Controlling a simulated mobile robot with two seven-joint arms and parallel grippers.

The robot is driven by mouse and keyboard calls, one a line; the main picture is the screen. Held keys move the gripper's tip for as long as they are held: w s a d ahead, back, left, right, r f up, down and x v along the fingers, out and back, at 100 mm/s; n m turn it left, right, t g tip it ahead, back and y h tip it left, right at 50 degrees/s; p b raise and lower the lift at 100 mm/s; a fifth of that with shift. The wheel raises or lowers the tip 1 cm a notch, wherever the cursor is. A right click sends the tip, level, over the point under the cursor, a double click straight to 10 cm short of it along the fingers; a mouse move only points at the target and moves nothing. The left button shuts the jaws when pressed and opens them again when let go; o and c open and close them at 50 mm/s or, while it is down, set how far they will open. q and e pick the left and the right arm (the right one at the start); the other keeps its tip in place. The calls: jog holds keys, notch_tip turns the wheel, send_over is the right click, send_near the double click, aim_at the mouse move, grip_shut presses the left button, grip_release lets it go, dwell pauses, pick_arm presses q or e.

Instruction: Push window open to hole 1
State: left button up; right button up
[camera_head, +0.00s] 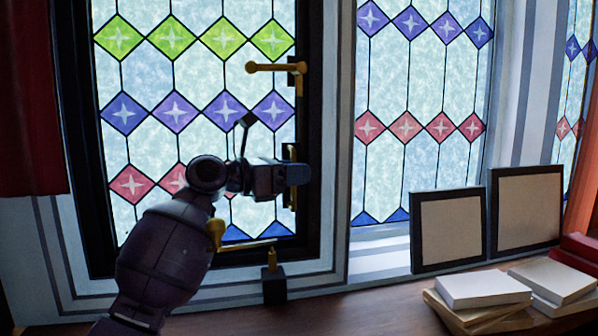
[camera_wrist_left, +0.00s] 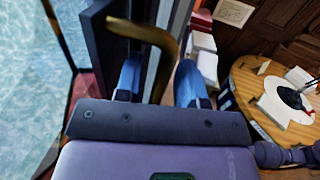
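The window (camera_head: 165,75) is a leaded stained-glass pane in a black frame, at the left in the head view. It looks shut or nearly so; I cannot tell exactly. A brass handle (camera_head: 275,68) sits on its right edge. A brass stay bar (camera_head: 245,245) runs along the bottom, near a brass pin (camera_head: 272,259) on a black block. Its holes are too small to make out. My left gripper (camera_head: 298,174) is at the frame's right edge, below the handle. In the left wrist view its fingers (camera_wrist_left: 160,85) are apart, with a curved brass piece (camera_wrist_left: 150,35) just beyond them. Contact is unclear.
Two framed panels (camera_head: 447,230) lean on the sill at right, with stacked books (camera_head: 485,288) in front. A red curtain (camera_head: 30,100) hangs at left. A round wooden table (camera_wrist_left: 255,105) shows in the left wrist view.

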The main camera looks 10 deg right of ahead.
pick_arm(q)
jog(key=shift+a, duration=0.1)
jog(key=shift+c, duration=0.8)
grip_shut()
jog(key=shift+w, duration=0.1)
jog(key=w+n+t, duration=0.2)
jog(key=w+t, duration=0.1)
jog(key=w, duration=0.3)
jog(key=shift+w+d+y, duration=0.2)
jog(key=shift+w+y, duration=0.05)
jog(key=shift+y, duration=0.15)
jog(key=shift+o, duration=0.8)
grip_release()
jog(key=shift+a, duration=0.1)
